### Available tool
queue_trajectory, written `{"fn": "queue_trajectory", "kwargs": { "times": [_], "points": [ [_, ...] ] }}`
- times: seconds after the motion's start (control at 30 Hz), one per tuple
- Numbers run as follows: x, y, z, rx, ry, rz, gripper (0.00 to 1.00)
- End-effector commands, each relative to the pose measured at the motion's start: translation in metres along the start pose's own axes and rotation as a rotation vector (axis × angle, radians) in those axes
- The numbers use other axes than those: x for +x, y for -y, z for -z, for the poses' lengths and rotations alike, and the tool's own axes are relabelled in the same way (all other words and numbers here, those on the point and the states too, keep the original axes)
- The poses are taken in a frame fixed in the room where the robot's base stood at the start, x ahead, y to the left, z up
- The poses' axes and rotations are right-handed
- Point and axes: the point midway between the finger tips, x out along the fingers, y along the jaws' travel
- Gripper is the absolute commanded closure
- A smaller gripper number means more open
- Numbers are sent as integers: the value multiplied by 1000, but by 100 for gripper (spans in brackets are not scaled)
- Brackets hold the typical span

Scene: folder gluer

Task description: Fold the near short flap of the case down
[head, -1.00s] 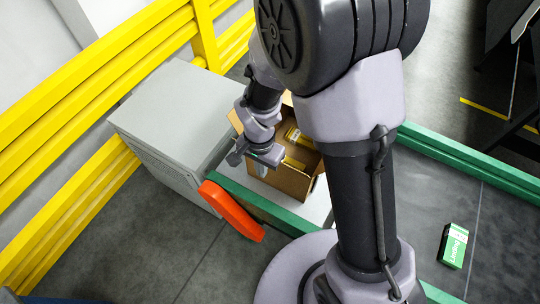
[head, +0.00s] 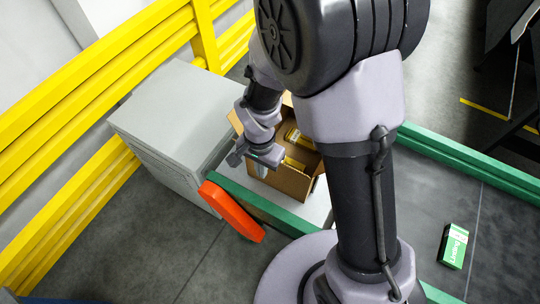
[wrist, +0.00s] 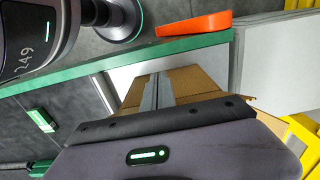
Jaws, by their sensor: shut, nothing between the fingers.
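The case (head: 292,180) is an open brown cardboard box on a white surface, partly hidden behind my arm in the head view. Yellow-marked packs (head: 293,163) lie inside it. In the wrist view brown cardboard of the case (wrist: 192,83) shows beyond the dark edge of my wrist, with a narrow grey strip across it. My gripper (head: 262,172) is shut and empty, at the left side of the case. Whether it touches a flap cannot be told. The near short flap is not clearly seen.
A grey cabinet (head: 165,125) stands left of the case, before yellow rails (head: 100,65). A green beam (head: 270,205) runs along the near side, with an orange bar (head: 232,211) at its left end. A green-and-white carton (head: 453,246) lies at the right.

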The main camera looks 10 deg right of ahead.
Motion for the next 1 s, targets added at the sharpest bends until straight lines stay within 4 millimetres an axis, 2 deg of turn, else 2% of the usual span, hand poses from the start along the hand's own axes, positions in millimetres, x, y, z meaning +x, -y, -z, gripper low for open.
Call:
{"fn": "queue_trajectory", "kwargs": {
  "times": [0.47, 0.8, 1.0],
  "points": [
    [0, 0, 3, 1, 0, 0, 100],
    [0, 0, 59, 4, 0, 1, 100],
    [0, 0, 75, 1, 0, 0, 100]
  ]
}}
